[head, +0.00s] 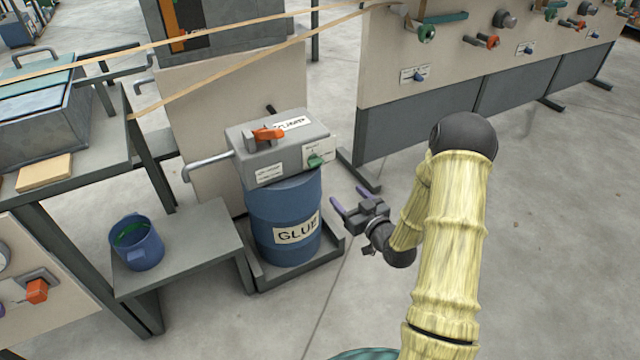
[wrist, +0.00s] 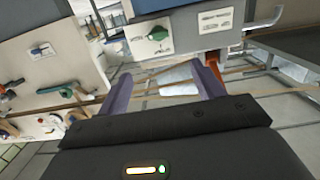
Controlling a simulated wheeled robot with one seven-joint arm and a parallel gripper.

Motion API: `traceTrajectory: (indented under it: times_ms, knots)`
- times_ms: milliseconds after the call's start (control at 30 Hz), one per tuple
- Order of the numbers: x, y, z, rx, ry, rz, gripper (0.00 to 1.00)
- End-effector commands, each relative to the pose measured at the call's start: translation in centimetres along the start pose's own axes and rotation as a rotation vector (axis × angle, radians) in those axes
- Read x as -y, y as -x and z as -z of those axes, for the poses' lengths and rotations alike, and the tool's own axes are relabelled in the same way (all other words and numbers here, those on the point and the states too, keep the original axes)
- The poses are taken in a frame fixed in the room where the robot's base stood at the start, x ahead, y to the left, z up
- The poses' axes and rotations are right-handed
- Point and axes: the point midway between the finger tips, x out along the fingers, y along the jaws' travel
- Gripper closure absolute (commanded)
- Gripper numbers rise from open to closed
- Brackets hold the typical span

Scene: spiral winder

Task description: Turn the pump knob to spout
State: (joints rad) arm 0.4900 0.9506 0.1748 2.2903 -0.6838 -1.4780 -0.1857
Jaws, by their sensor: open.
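A grey pump box (head: 285,145) sits on top of a blue drum (head: 285,225) labelled GLUE. A green knob (head: 315,160) is on a white plate on the box's front right; it also shows in the wrist view (wrist: 158,33) near the top. An orange handle (head: 267,134) is on top of the box, by a white label. The small lettering is too small to read. A spout pipe (head: 208,164) sticks out to the left. My gripper (head: 350,198) is open and empty, right of the drum and lower than the green knob, apart from both. Its purple fingers are spread in the wrist view (wrist: 163,88).
A blue mug (head: 137,243) stands on a low grey table (head: 190,250) left of the drum. A panel (head: 480,50) with several valves and knobs stands behind on the right. Stretched tan bands (head: 225,75) cross above the box. The floor right of my arm is clear.

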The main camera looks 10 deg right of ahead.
Motion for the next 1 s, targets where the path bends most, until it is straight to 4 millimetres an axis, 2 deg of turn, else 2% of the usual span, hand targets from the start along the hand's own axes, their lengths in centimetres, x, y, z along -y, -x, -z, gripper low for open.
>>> traceTrajectory:
  times_ms: [33,100,567,767,1000]
  knots:
    - [-0.1,0.0,-1.6,-0.028,-0.009,-0.001,0.33]
    - [-0.3,0.1,-1.9,-0.058,-0.015,-0.003,0.33]
    - [-0.3,-0.1,-1.6,-0.074,-0.017,-0.003,0.33]
    - [-0.3,-2.1,-1.5,-0.076,-0.014,-0.001,0.33]
    - [-0.3,-6.2,-1.3,-0.077,-0.015,-0.001,0.33]
